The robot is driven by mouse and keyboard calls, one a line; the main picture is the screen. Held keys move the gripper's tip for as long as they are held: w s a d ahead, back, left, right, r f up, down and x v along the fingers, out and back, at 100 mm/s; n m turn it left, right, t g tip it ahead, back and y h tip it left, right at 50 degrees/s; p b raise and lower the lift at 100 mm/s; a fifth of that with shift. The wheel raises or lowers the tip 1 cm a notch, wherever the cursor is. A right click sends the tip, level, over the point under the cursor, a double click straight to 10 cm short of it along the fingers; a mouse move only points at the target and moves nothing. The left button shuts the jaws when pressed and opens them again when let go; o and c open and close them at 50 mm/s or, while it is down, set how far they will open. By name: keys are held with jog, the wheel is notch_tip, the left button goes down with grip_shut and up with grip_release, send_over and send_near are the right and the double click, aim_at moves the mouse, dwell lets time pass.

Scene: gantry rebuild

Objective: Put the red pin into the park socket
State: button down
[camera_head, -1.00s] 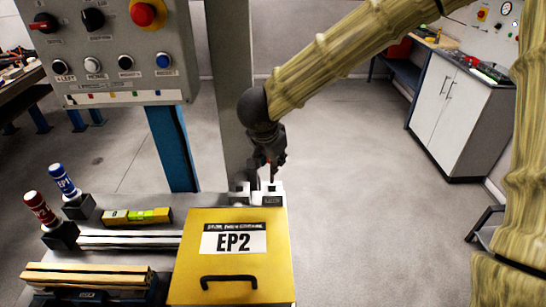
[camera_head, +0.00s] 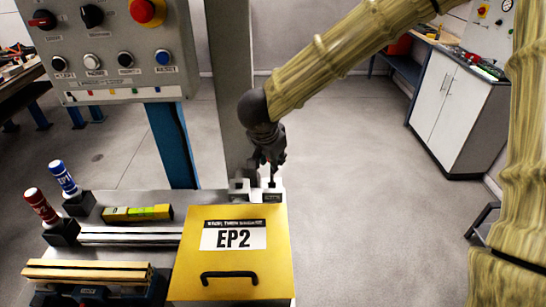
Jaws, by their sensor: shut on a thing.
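My gripper (camera_head: 270,172) points down behind the yellow EP2 box, just above a pale grey block (camera_head: 271,195). Its jaws are shut on a thin dark piece whose lower end reaches down to the block. I cannot make out its colour, or whether it is inside an opening or only touching. I cannot tell which fitting is the park socket.
The yellow EP2 box (camera_head: 236,285) with a black handle stands in front of my gripper. A blue EP1 cylinder (camera_head: 64,178), a yellow level (camera_head: 137,213) and a wood-topped vise (camera_head: 85,275) are at left. A grey post (camera_head: 228,90) and control panel (camera_head: 120,75) rise behind.

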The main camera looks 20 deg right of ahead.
aim_at(272, 182)
jog(key=shift+f+b, duration=0.35)
jog(key=shift+f, duration=2.15)
dwell(0.3)
jog(key=c, duration=0.6)
grip_release()
jog(key=shift+r, duration=0.2)
jog(key=shift+r+p, duration=3.85)
jog(key=shift+p, duration=0.9)
